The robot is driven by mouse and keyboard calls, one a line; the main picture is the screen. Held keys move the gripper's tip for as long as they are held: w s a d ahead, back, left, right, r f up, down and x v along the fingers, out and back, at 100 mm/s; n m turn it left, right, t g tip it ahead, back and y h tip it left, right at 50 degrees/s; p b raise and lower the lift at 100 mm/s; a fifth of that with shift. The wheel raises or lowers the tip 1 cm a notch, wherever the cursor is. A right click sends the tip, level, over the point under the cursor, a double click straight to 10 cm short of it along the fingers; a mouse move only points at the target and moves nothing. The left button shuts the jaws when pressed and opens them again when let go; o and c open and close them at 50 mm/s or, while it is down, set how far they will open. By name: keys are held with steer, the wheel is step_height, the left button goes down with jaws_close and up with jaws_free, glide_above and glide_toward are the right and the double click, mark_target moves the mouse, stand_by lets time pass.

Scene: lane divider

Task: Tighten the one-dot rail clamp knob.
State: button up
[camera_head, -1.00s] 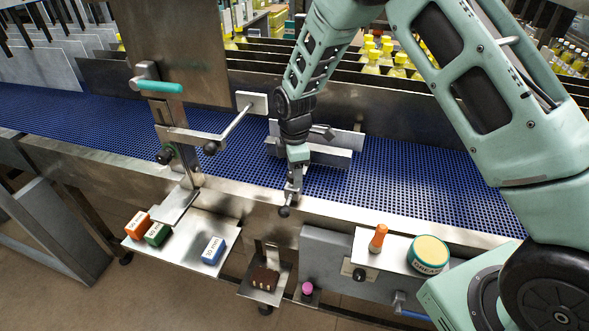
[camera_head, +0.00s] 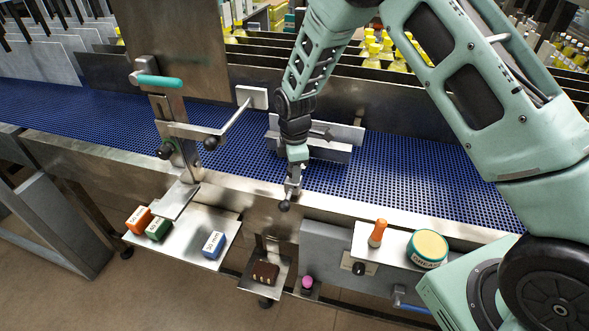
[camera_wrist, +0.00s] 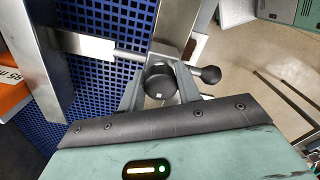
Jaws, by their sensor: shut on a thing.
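My gripper (camera_wrist: 160,95) is shut on a round black knob (camera_wrist: 158,80) in the wrist view, with a finger on either side. One small pale mark shows on the knob's face near its lower edge. A second black knob (camera_wrist: 208,75) on a short stem sticks out to the right, outside the fingers. In the head view my gripper (camera_head: 293,186) is at the conveyor's near rail (camera_head: 250,197), and a black knob (camera_head: 284,206) shows just below it. The held knob is mostly hidden there.
A post with a teal handle (camera_head: 160,82) and black knobs (camera_head: 165,151) stands left. A tray with orange (camera_head: 138,219), green (camera_head: 159,229) and blue (camera_head: 213,244) boxes is front left. An orange-handled tool (camera_head: 377,233) and a round tin (camera_head: 428,249) sit right.

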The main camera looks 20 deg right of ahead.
steer(key=m+b, duration=0.3)
steer(key=m, duration=0.2)
steer(key=shift+f, duration=0.1)
steer(key=m+b, duration=0.2)
steer(key=m, duration=0.2)
steer(key=shift+m, duration=0.4)
steer(key=m+b, duration=0.1)
steer(key=m, duration=0.3)
steer(key=shift+a, duration=0.15)
steer(key=shift+r+m, duration=0.15)
steer(key=shift+m, duration=0.95)
steer(key=shift+r+m, duration=0.1)
steer(key=shift+m, duration=1)
steer(key=o, duration=0.9)
steer(key=shift+c, duration=0.2)
steer(key=shift+o, duration=0.5)
steer(key=shift+s, duration=0.1)
